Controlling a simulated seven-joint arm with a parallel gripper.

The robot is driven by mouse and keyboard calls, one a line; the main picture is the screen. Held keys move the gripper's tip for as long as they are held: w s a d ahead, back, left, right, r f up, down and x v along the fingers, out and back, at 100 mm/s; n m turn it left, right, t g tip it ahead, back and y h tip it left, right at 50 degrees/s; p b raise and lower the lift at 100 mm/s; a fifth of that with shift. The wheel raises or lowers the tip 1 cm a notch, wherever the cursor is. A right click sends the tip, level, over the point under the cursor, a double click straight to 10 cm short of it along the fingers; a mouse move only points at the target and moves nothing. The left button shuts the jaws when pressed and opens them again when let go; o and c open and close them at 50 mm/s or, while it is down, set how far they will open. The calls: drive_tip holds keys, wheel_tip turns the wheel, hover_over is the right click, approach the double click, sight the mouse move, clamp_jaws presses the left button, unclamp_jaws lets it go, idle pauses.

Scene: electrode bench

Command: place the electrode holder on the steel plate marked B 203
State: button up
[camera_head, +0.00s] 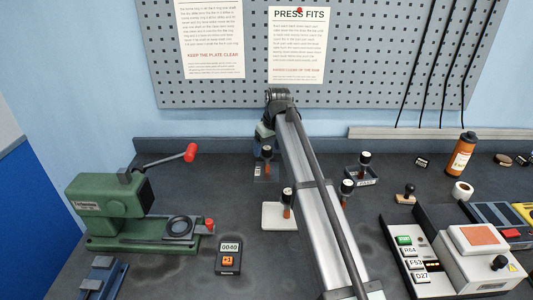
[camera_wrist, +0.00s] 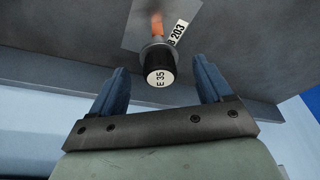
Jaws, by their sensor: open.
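An electrode holder (camera_wrist: 160,67) with a black cap marked E 35 and an orange body stands on a grey steel plate (camera_wrist: 133,36) whose white label reads B 203. The holder (camera_head: 267,153) and plate (camera_head: 261,175) appear to be those at the back middle of the bench in the head view. My gripper (camera_wrist: 159,72) is open; its blue fingers lie either side of the black cap with a gap on each side.
Other black-topped holders stand on a white plate (camera_head: 271,217), beside my arm (camera_head: 346,187), and on a labelled dark plate (camera_head: 353,176). A green press (camera_head: 110,205) with a red-knobbed lever is at left. An orange bottle (camera_head: 462,157) and instruments stand at right. The pegboard wall is behind.

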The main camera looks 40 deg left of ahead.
drive_tip(key=v, duration=0.8)
